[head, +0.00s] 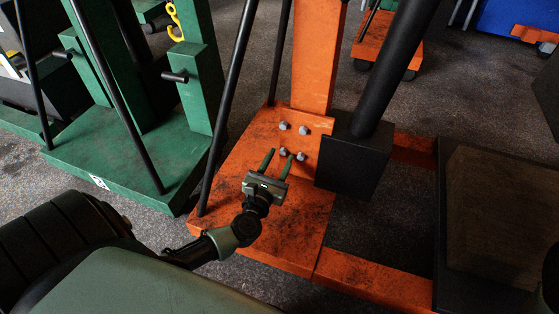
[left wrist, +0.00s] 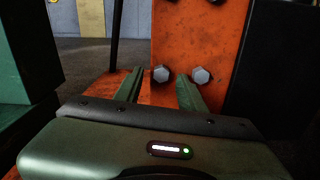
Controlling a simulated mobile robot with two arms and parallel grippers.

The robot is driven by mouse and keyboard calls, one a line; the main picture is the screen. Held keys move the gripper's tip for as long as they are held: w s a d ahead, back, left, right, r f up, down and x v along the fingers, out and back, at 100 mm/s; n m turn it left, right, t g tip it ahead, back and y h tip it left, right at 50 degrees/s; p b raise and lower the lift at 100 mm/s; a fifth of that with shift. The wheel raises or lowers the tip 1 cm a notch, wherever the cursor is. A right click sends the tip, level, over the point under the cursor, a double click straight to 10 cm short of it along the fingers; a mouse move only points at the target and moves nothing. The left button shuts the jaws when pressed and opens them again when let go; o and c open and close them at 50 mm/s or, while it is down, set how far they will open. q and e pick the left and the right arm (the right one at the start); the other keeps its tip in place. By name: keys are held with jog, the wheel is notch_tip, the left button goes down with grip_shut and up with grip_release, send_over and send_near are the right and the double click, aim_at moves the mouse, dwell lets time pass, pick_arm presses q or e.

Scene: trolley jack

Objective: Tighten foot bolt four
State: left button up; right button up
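Several grey hex-head foot bolts sit on the orange foot plate (head: 250,225) below the orange post (head: 315,60). The two rear bolts are a left one (head: 283,126) and a right one (head: 305,130). The front ones are a left bolt (head: 283,152) and a right bolt (head: 301,156). No numbers show, so I cannot tell which is four. My left gripper (head: 277,162) is open and empty, just in front of the front bolts. In the left wrist view, the front left bolt (left wrist: 161,74) appears between the fingers and the front right bolt (left wrist: 202,76) beyond the right finger. My right gripper is not in view.
A black block with a thick black cylinder (head: 380,80) stands right of the bolts. Thin black rods (head: 228,100) rise left of the post. A green machine (head: 130,150) stands at left. An orange frame bar (head: 365,282) runs along the front right.

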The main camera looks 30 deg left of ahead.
pick_arm(q)
grip_shut()
jog(key=shift+r+m+p, duration=0.1)
jog(key=shift+m+p, duration=0.2)
jog(key=shift+p, duration=0.05)
